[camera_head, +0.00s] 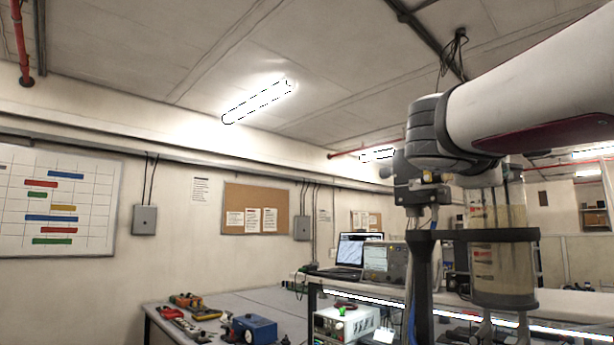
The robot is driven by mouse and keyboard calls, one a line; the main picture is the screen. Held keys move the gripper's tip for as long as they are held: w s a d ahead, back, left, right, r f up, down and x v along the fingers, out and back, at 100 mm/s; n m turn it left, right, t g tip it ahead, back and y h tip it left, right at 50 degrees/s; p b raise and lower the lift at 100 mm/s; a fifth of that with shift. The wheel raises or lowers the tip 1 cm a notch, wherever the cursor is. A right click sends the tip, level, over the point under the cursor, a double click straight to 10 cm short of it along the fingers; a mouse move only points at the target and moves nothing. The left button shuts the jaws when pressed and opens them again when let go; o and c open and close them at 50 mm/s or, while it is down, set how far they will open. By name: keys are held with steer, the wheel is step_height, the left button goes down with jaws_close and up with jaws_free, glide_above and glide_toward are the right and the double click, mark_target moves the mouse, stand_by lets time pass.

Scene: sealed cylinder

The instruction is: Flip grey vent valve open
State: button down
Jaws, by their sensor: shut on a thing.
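A tall sealed cylinder (496,266) with a translucent tan body and dark bands stands upright at the right, held in a dark frame (424,280). My arm reaches in from the upper right, and its wrist is above and left of the cylinder's top. My gripper (413,186) is a dark shape below the wrist, close to the cylinder's upper left side. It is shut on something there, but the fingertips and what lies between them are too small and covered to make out. I cannot pick out the grey vent valve.
A bench (240,300) at lower middle carries tools and a blue box (254,329). A raised shelf behind holds a laptop (355,252) and a grey instrument (385,262). A white power supply (340,322) is below. The wall holds a whiteboard and corkboards. Pipes run overhead.

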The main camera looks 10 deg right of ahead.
stand_by(0.3)
steer(key=c, duration=1.6)
jaws_free()
steer(key=shift+a, duration=0.1)
steer(key=v, duration=1.2)
